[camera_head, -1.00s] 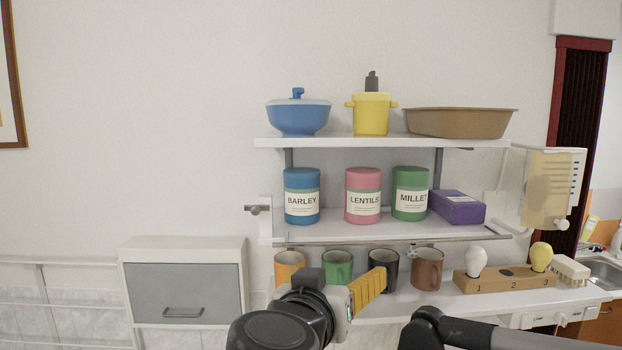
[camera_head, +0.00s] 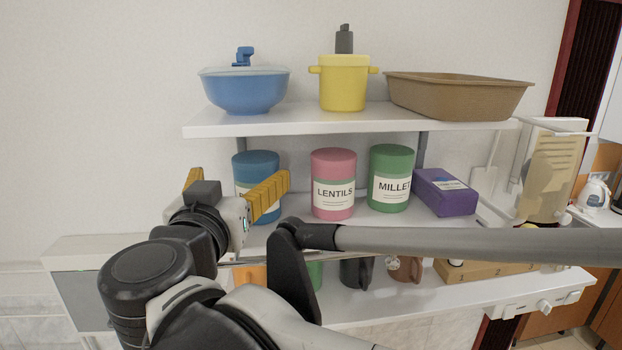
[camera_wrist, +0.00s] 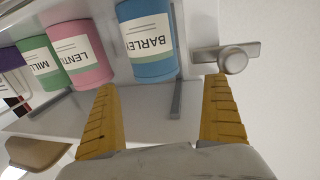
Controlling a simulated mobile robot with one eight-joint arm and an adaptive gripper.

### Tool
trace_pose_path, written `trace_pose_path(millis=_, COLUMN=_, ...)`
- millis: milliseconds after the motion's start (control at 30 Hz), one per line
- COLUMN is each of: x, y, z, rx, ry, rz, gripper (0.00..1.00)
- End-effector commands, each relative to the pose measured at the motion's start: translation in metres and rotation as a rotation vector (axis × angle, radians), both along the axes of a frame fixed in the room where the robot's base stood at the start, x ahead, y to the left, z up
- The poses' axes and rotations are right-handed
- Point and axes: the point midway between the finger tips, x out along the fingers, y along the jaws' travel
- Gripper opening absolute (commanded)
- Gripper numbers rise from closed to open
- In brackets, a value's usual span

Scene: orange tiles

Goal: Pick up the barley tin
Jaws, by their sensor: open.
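The barley tin (camera_head: 257,162) is a blue cylinder with a white label, upright on the middle shelf at its left end. In the head view my gripper (camera_head: 236,185) is in front of it and hides much of its label and lower part. In the wrist view the barley tin (camera_wrist: 147,42) appears upside down, beyond my fingertips and between their lines. My gripper (camera_wrist: 162,90) is open and empty, with its two yellow fingers apart and no finger touching the tin that I can see.
The pink lentils tin (camera_head: 333,184) stands right of the barley tin, then the green millet tin (camera_head: 391,180) and a purple box (camera_head: 445,192). The upper shelf (camera_head: 230,128) holds a blue bowl, a yellow pot and a brown basin. A metal knob (camera_wrist: 232,62) sits beside the barley tin.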

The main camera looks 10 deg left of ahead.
Motion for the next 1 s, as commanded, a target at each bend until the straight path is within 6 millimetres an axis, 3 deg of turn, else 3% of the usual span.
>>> trace_pose_path(millis=100, x=0.021, y=-0.001, z=0.002, rx=0.000, ry=0.000, rz=-0.004, gripper=1.00)
trace_pose_path(millis=333, x=0.041, y=-0.001, z=0.003, rx=0.000, ry=0.000, rz=-0.003, gripper=1.00)
trace_pose_path(millis=600, x=0.081, y=-0.006, z=0.006, rx=0.000, ry=0.000, rz=-0.003, gripper=1.00)
trace_pose_path(millis=900, x=0.086, y=-0.005, z=0.004, rx=0.000, ry=0.001, rz=0.000, gripper=1.00)
trace_pose_path(millis=1000, x=0.086, y=-0.005, z=0.004, rx=0.000, ry=0.001, rz=0.000, gripper=0.69)
